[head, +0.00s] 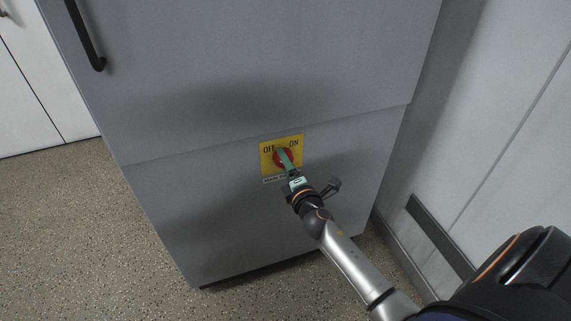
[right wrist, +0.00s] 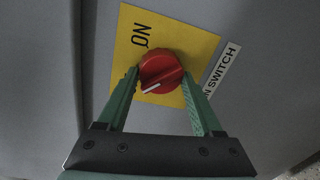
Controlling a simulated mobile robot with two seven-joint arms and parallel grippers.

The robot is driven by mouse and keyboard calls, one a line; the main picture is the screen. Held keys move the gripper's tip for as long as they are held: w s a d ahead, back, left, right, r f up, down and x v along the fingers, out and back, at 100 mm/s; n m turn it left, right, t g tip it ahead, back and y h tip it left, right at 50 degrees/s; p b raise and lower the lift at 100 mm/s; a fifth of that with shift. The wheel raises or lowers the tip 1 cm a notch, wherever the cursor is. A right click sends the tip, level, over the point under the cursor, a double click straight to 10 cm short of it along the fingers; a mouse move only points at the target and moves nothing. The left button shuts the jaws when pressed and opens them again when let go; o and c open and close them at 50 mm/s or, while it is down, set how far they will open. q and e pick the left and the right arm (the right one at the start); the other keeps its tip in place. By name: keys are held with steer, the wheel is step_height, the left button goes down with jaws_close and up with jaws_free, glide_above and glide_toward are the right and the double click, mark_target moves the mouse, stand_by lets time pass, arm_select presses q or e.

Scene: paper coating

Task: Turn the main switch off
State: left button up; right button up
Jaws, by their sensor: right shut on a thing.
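The main switch is a red rotary knob (right wrist: 160,72) on a yellow plate (head: 267,167) marked OFF on the left and ON on the right. The plate sits on the front of a grey cabinet. My right gripper (head: 284,157) reaches the knob from below right, its green fingers covering part of it. In the right wrist view the gripper (right wrist: 160,88) has one finger on each side of the knob, shut on it. A white line on the knob points to the lower left in that view. My left gripper is not in view.
A label strip (right wrist: 222,70) is beside the plate. The grey cabinet (head: 250,60) has a black handle (head: 86,36) at upper left. A pale wall panel with a dark rail (head: 440,235) stands at right. Speckled floor (head: 60,220) is clear at left.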

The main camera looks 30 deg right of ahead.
stand_by(0.3)
steer(key=o, duration=1.3)
steer(key=shift+o, duration=0.3)
steer(key=v, duration=1.2)
steer(key=shift+s, duration=0.25)
steer(key=shift+a, duration=0.15)
